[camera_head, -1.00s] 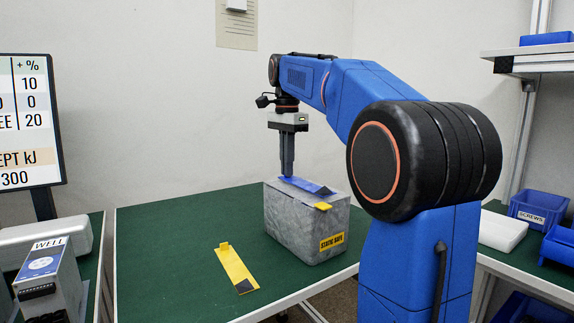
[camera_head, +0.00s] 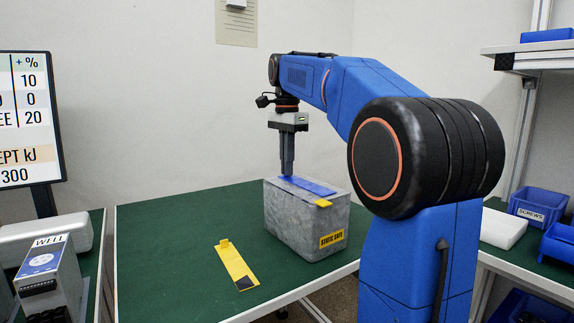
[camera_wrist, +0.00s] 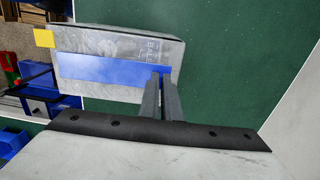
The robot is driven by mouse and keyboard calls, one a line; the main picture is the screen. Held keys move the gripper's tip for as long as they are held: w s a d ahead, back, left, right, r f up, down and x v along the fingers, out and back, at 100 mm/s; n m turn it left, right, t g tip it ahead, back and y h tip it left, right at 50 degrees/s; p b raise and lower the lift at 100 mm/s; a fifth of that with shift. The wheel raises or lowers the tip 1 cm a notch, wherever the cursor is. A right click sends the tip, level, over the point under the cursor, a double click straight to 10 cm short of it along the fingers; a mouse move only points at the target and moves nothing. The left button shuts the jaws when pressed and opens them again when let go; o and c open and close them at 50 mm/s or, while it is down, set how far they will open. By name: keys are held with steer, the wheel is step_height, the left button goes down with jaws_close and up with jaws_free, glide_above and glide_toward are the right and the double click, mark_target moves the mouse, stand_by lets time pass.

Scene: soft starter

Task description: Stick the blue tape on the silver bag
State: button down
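The silver-grey bag (camera_head: 290,225) stands upright like a box on the green table, with a yellow "STATIC SAFE" label on its side. The blue tape (camera_head: 313,187) lies along the bag's top; it also shows in the wrist view (camera_wrist: 105,68) as a long flat strip. My gripper (camera_head: 287,172) points down at the tape's left end, its fingers close together. In the wrist view, my gripper (camera_wrist: 162,74) appears shut on the tape's end; the fingers hide the exact grip.
A yellow tape strip (camera_head: 236,265) with a raised tab lies on the green table (camera_head: 165,235), left of the bag. A small yellow tab (camera_head: 323,203) sits on the bag's top edge. A grey device (camera_head: 48,275) and a screen (camera_head: 28,125) stand at left. Blue bins (camera_head: 538,207) are at right.

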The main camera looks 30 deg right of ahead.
stand_by(0.3)
steer(key=c, duration=1.9)
jaws_free()
steer(key=shift+f, duration=0.1)
step_height(320, 180, up, 12)
